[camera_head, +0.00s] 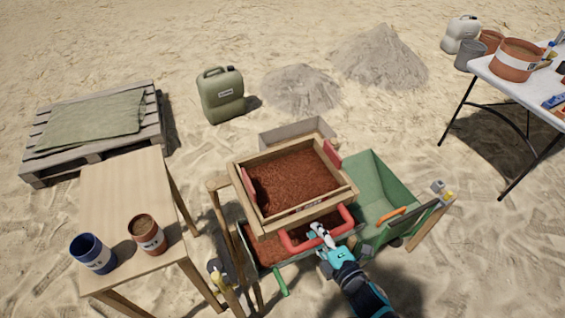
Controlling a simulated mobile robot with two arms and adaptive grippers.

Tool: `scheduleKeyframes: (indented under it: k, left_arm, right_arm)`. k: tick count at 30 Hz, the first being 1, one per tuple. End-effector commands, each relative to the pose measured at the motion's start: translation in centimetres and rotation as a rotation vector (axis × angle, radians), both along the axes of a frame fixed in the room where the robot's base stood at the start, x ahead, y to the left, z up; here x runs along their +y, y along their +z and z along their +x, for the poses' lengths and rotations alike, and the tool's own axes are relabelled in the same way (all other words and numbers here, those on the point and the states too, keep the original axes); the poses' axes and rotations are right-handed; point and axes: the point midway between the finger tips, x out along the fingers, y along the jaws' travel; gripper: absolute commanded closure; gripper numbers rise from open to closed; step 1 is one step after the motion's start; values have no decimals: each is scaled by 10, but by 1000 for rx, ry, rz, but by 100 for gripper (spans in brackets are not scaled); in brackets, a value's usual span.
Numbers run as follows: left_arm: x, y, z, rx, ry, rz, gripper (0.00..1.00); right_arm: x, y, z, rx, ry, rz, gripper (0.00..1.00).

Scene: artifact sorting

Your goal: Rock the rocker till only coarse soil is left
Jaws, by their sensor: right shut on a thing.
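The rocker is a wooden sieve box (345,187) on a wooden frame, with a red handle (298,243) on its near side. Reddish-brown soil (292,182) covers the bottom of the box; its grain is too small to judge. More reddish soil (264,252) lies in a green container below the box. My right gripper (318,232) is at the red handle's near bar, shut on it. The fingers hide part of the handle. My left gripper is not in view.
A green wheelbarrow-like bin (376,180) stands right of the rocker. A wooden table (128,190) at left holds a blue can (93,254) and a brown can (146,235). A jerrycan (221,96), a pallet (152,128) and a white table (500,88) stand farther back.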

Motion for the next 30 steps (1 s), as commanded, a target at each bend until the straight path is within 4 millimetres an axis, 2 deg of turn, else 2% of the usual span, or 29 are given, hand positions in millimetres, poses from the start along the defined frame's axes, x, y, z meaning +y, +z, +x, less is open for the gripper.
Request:
scheduleKeyframes:
  k: [1,5,20,30]
  left_arm:
    - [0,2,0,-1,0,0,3]
    - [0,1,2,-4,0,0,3]
    - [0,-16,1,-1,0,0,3]
    - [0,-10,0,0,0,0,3]
  right_arm:
    - [-1,13,1,-29,3,9,100]
    - [3,16,14,-36,5,10,100]
    - [41,10,116,-30,3,8,100]
    - [34,5,96,-11,1,4,100]
